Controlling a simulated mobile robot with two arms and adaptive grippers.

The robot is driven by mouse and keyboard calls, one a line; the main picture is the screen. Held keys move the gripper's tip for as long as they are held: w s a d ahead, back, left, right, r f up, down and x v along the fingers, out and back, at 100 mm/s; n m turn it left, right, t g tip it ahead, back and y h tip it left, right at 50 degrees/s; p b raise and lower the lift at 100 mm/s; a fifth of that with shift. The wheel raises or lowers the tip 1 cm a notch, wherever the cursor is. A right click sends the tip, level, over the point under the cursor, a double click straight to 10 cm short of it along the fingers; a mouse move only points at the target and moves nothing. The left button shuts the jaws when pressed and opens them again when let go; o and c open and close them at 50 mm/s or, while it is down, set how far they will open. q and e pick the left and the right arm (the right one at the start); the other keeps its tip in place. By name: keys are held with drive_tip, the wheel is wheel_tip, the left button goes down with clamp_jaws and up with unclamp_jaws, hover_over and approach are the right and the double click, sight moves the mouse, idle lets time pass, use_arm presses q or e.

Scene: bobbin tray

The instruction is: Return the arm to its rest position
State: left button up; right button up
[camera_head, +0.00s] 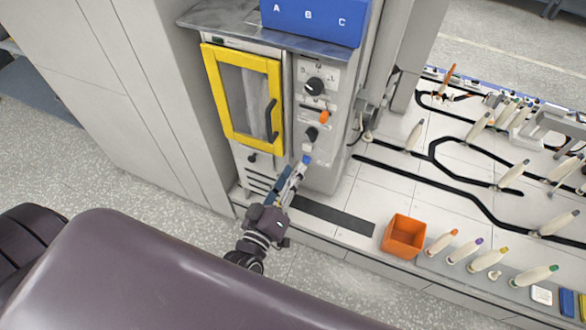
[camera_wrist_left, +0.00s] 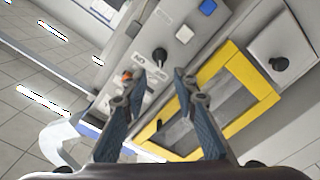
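My left gripper (camera_head: 291,178) is in front of the lower part of the grey machine, close to its control panel (camera_head: 316,148). In the left wrist view my left gripper (camera_wrist_left: 160,82) has its two blue-grey fingers spread apart, with nothing between them. A black knob on the panel (camera_wrist_left: 160,54) shows beyond the gap between the fingertips. I cannot tell from the head view whether a finger touches the machine. My right gripper is not in view.
The machine's yellow-framed door (camera_head: 222,104) looks closed. A blue bin marked A, B, C (camera_head: 316,22) stands on top. To the right, an orange box (camera_head: 404,236) and several bobbins (camera_head: 440,243) are on the white worktop (camera_head: 345,206). The floor (camera_head: 130,180) at left is clear.

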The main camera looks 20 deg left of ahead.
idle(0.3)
use_arm(q)
drive_tip(key=s+d+f+m+g+h, duration=0.1)
drive_tip(key=s+f+m+g, duration=0.4)
drive_tip(key=f, duration=1)
drive_tip(key=s+f+m+g, duration=0.1)
drive_tip(key=s+f+g, duration=0.2)
drive_tip(key=s+f, duration=0.8)
drive_tip(key=s+a+f+m+g, duration=0.2)
drive_tip(key=s+a+f+g, duration=0.1)
drive_tip(key=s+f, duration=0.7)
drive_tip(key=s+a+f+m+g+y, duration=0.1)
drive_tip(key=s+a+f+g, duration=0.3)
drive_tip(key=s+f, duration=0.6)
drive_tip(key=s+m+g, duration=0.1)
drive_tip(key=s+g, duration=0.1)
drive_tip(key=s, duration=0.1)
drive_tip(key=shift+f+y, duration=0.3)
drive_tip(key=shift+f, duration=0.1)
